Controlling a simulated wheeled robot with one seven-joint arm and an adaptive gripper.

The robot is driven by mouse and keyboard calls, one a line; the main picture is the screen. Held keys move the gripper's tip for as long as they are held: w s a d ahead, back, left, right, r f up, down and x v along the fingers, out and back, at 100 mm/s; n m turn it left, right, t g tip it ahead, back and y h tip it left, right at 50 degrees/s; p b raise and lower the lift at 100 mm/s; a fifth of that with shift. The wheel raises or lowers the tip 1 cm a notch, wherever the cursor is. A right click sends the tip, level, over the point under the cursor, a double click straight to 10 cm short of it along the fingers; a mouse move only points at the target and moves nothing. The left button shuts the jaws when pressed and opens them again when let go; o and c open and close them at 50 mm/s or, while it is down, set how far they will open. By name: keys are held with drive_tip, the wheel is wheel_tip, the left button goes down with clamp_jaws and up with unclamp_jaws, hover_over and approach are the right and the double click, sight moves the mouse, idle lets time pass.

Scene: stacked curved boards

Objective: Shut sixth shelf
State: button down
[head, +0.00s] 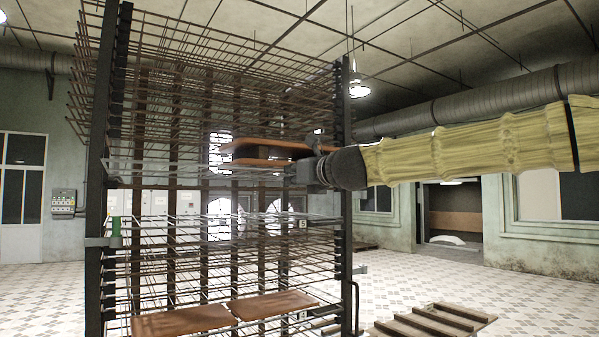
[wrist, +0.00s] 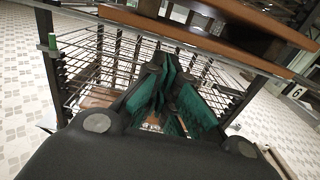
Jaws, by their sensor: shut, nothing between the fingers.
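The tall dark wire rack (head: 123,150) stands left of centre in the head view. Its upper wire shelves are tilted up and its lower ones lie about level. A pair of curved orange-brown boards (head: 262,162) sits at mid-height, and boards (wrist: 215,35) cross the top of the wrist view. A tag reading 6 (wrist: 297,91) shows at the right of the wrist view, by these boards. My gripper (head: 316,172) is at the right end of the boards; contact cannot be told. In the wrist view its teal-padded fingers (wrist: 178,92) are together and empty, below the boards.
Two brown boards (head: 180,321) lie on a low shelf. A tag reading 5 (head: 303,225) hangs below my gripper. A green cylinder (head: 116,228) is on the left post. A slatted wooden pallet (head: 432,322) lies right of the rack. Tiled floor is open around it.

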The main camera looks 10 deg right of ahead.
drive_tip(key=p+x, duration=0.2)
drive_tip(key=x, duration=0.5)
drive_tip(key=shift+p, duration=0.4)
drive_tip(key=shift+a, duration=0.1)
